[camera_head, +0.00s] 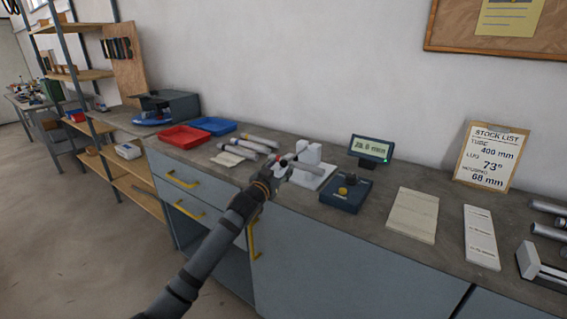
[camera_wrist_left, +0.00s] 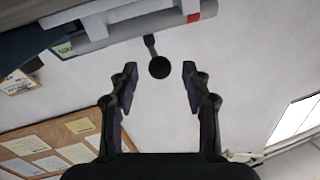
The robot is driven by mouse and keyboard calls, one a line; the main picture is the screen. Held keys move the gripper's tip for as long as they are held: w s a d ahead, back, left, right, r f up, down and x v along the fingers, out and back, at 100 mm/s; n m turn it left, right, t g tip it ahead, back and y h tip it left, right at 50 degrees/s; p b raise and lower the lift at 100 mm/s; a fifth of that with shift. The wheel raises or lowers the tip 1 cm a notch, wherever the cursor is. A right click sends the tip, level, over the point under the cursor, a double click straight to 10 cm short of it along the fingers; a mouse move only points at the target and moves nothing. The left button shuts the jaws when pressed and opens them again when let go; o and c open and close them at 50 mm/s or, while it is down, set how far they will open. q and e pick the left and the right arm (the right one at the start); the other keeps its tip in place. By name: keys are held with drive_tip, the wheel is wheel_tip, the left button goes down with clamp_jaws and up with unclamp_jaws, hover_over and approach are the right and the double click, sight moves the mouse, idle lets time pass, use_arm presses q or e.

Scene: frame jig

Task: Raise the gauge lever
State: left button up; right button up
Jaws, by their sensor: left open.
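The gauge lever (camera_wrist_left: 159,67) shows in the left wrist view as a short dark rod with a round black knob. My left gripper (camera_wrist_left: 159,85) is open, with one finger on each side of the knob and a gap to both. In the head view my left gripper (camera_head: 281,166) is at the white gauge block (camera_head: 310,157) on the bench, and the lever cannot be made out there. A display (camera_head: 371,148) beside the block reads about 28.6 mm, though its digits are small. My right gripper is not in view.
A blue box with knobs (camera_head: 346,194) stands right of the gauge. Grey tubes (camera_head: 262,142) lie left of it, with red (camera_head: 181,136) and blue (camera_head: 213,125) trays beyond. Pale boards (camera_head: 411,214) and a stock list (camera_head: 491,156) are to the right.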

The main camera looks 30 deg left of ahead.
sight(296, 156)
use_arm(q)
drive_tip(key=shift+w+a, duration=0.15)
drive_tip(key=shift+w, duration=1.3)
clamp_jaws()
